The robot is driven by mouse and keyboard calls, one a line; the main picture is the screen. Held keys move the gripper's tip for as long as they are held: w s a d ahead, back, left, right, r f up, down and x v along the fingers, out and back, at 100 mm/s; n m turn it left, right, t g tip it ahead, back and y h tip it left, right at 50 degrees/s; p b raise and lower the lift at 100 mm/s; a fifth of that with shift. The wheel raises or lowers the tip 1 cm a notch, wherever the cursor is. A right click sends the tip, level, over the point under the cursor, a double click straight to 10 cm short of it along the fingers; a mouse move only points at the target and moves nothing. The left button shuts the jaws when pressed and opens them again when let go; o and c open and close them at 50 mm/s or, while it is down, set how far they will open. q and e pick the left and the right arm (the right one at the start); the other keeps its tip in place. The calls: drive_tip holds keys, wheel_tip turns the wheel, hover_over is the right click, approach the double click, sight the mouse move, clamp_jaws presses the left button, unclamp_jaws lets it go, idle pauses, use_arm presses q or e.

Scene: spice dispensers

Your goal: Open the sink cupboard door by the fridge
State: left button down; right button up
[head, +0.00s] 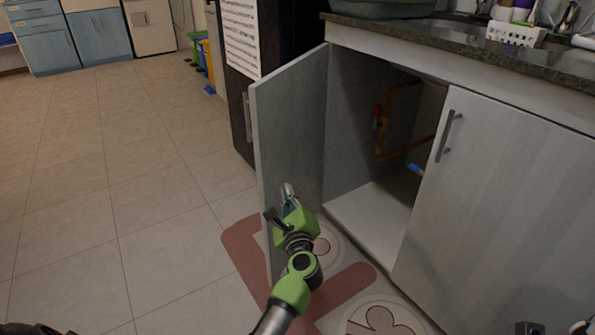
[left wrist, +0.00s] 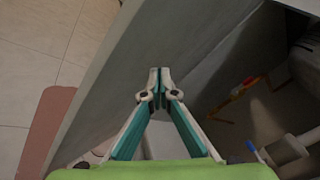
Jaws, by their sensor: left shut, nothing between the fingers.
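The sink cupboard's left door (head: 290,130) stands wide open, swung out to the left, with its handle (head: 247,117) on the outer side. Its inner face (left wrist: 150,40) fills the upper middle of the left wrist view. My left gripper (head: 287,190) is shut and empty, at the inner face of this door, low down. In the left wrist view its fingertips (left wrist: 160,72) meet in front of the door panel; I cannot tell whether they touch it. The right door (head: 490,200) is closed. My right gripper is not clearly seen.
The open cupboard shows a bare floor (head: 375,210), orange pipes (head: 400,150) and a red valve. A tall dark unit (head: 290,50) with a printed sheet stands left of it. A patterned mat (head: 255,255) lies below. The tiled floor at left is clear.

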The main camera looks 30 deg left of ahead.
sight(274, 188)
use_arm(q)
drive_tip(key=shift+a, duration=0.1)
drive_tip(key=shift+a, duration=2.05)
drive_tip(key=shift+w+a, duration=0.15)
drive_tip(key=shift+a, duration=1.1)
drive_tip(key=shift+w+a, duration=0.2)
drive_tip(key=shift+a, duration=0.8)
